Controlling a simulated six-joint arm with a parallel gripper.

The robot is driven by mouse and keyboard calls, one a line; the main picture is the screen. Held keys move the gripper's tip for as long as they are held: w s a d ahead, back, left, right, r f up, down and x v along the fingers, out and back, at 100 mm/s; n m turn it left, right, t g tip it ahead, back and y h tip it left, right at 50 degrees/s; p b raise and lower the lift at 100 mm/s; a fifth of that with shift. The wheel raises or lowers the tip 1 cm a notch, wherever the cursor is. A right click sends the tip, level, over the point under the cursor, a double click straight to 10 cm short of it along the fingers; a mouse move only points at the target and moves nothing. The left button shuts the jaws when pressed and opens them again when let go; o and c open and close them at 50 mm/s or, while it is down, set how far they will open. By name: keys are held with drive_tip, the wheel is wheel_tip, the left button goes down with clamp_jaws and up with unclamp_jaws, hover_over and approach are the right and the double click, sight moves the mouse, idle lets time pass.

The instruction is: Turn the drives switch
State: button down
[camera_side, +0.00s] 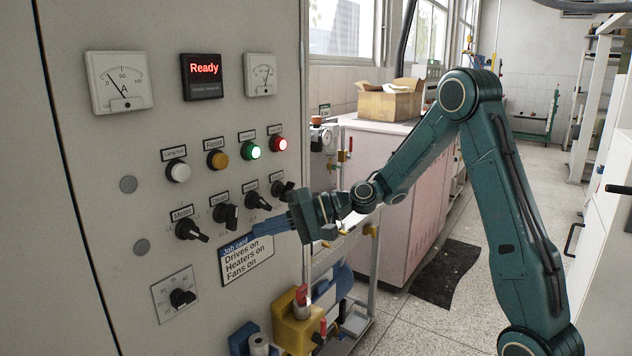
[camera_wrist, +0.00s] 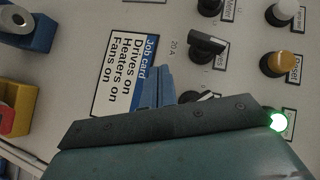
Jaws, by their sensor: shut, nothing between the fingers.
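The drives switch (camera_side: 225,216) is a black rotary knob, second from the left in a row of knobs on the grey panel (camera_side: 135,220). It also shows in the wrist view (camera_wrist: 207,44), with its handle lying roughly left to right there. I cannot tell its exact setting. My gripper (camera_side: 258,230) has blue fingers, closed together and empty, in front of the job card's upper right part. It is below and right of the drives switch, apart from it. In the wrist view its fingertips (camera_wrist: 157,74) stand beside the job card (camera_wrist: 125,70), which reads "Drives on, Heaters on, Fans on".
A green lamp (camera_side: 250,152) and a red lamp (camera_side: 280,144) are lit above. The display (camera_side: 203,75) reads "Ready". Another knob (camera_side: 182,298) sits lower left.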

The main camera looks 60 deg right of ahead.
drive_tip(key=s+d+f, duration=0.1)
drive_tip(key=s+d, duration=0.5)
drive_tip(key=shift+s+f, duration=0.2)
drive_tip(key=shift+s, duration=0.05)
drive_tip(key=c, duration=2.1)
unclamp_jaws()
drive_tip(key=shift+s+d, duration=0.2)
drive_tip(key=o, duration=0.6)
drive_tip(key=shift+a, duration=0.15)
drive_tip(key=w+a+r+n+g+h, duration=0.1)
drive_tip(key=a+r+n+g+h, duration=0.1)
drive_tip(key=r, duration=0.4)
drive_tip(key=w+a+r+n+g+h, duration=0.1)
drive_tip(key=a+r+n+g+h, duration=0.1)
drive_tip(key=r, duration=0.4)
drive_tip(key=w+a+r+n+g+h, duration=0.1)
drive_tip(key=a+r+g+h, duration=0.1)
drive_tip(key=a+r, duration=0.4)
drive_tip(key=shift+r+n+h, duration=0.4)
drive_tip(key=shift+r+h, duration=0.15)
drive_tip(key=shift+h, duration=0.35)
drive_tip(key=shift+w+g, duration=0.1)
drive_tip(key=shift+g, duration=0.2)
